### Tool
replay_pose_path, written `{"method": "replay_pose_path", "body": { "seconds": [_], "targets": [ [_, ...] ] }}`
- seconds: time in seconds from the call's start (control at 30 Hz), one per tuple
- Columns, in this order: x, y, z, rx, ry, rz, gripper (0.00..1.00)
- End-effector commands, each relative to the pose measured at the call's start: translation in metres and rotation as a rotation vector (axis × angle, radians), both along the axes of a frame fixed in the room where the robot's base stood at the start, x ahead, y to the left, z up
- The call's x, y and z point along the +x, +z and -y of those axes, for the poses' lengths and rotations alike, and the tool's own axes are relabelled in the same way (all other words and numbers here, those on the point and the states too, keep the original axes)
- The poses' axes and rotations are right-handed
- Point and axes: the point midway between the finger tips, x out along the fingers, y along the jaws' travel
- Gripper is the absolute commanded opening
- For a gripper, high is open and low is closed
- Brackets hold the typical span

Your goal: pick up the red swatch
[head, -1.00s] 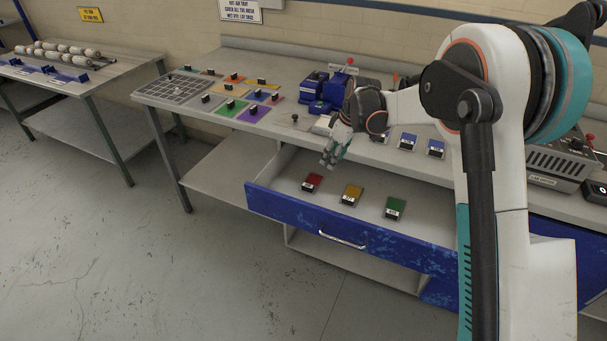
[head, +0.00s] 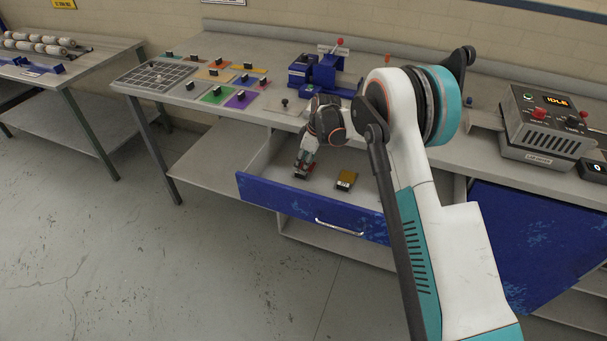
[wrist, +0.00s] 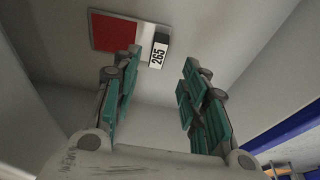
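The red swatch (head: 301,173) lies in the open drawer, mostly hidden by my gripper in the head view. In the wrist view the red swatch (wrist: 112,31) is at the upper left, with its black and white block marked 265 (wrist: 158,51) to its right. My gripper (wrist: 162,66) is open, its teal-padded fingers spread apart. The block appears between and beyond the fingertips, and nothing is held. In the head view my gripper (head: 303,165) points down into the drawer over the swatch. Whether a finger touches it I cannot tell.
The blue drawer front (head: 290,204) and the bench edge above bound the space. Other coloured swatches and a grid tray (head: 155,77) are on the bench. A control box (head: 545,125) stands at right.

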Motion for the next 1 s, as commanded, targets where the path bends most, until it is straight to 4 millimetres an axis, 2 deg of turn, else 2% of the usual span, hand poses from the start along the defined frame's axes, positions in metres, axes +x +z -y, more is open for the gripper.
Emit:
{"method": "replay_pose_path", "body": {
  "seconds": [0.17,0.43,0.7,0.73,0.9,1.0],
  "targets": [
    [0.002,-0.011,-0.001,0.0,0.0,0.0,0.4],
    [0.007,-0.048,-0.007,0.0,0.001,0.0,0.4],
    [0.007,-0.052,-0.009,0.0,0.0,0.0,0.4],
    [0.007,-0.052,-0.009,0.0,0.0,0.0,0.38],
    [0.007,-0.052,-0.009,0.0,0.0,0.0,0.0],
    [0.007,-0.052,-0.009,0.0,0.0,0.0,0.0]
  ]
}}
